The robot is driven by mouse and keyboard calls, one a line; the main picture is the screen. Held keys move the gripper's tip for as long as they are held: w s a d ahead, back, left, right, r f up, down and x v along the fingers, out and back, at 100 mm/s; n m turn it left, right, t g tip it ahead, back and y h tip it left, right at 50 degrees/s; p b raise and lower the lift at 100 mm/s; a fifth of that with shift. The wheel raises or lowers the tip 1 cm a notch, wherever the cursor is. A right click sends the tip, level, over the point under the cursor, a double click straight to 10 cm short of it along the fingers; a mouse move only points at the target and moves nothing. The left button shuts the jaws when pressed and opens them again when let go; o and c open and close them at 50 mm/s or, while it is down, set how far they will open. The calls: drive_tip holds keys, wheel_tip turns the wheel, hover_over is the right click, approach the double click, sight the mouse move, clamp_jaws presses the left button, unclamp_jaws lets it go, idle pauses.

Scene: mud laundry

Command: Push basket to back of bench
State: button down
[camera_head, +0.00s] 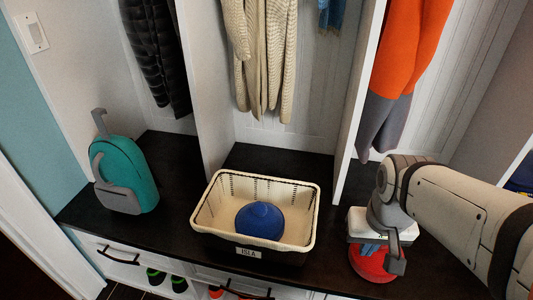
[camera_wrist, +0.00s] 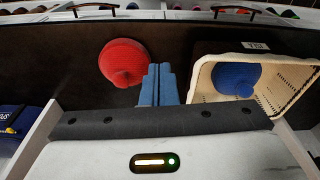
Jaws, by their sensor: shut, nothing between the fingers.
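The cream basket (camera_head: 213,213) sits on the dark bench (camera_head: 185,165) in the middle cubby, near the front edge. The basket also shows in the wrist view (camera_wrist: 205,80), right of my gripper. My gripper (camera_wrist: 158,70) is shut and empty, its blue fingers together, apart from the basket. In the head view my gripper (camera_head: 370,248) is at the right, above the bench and partly hidden by my arm.
A red rounded item (camera_head: 374,264) lies on the bench by my gripper and also shows in the wrist view (camera_wrist: 122,62). A teal backpack (camera_head: 124,172) stands at the left. A divider (camera_head: 357,100) separates the middle and right cubbies. Coats hang above.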

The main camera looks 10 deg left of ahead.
drive_tip(key=shift+d, duration=0.2)
drive_tip(key=w+a+f+p, duration=0.2)
drive_tip(key=w+a+p, duration=0.35)
drive_tip(key=a, duration=0.75)
drive_tip(key=a+f+m+g+p, duration=0.1)
drive_tip(key=a+f, duration=0.2)
drive_tip(key=a, duration=0.4)
drive_tip(key=a+f+p, duration=0.1)
drive_tip(key=a+f, duration=0.3)
drive_tip(key=a, duration=0.3)
drive_tip(key=w+f+b, duration=0.2)
drive_tip(key=w+f, duration=0.1)
drive_tip(key=f, duration=0.7)
drive_tip(key=shift+w, duration=0.35)
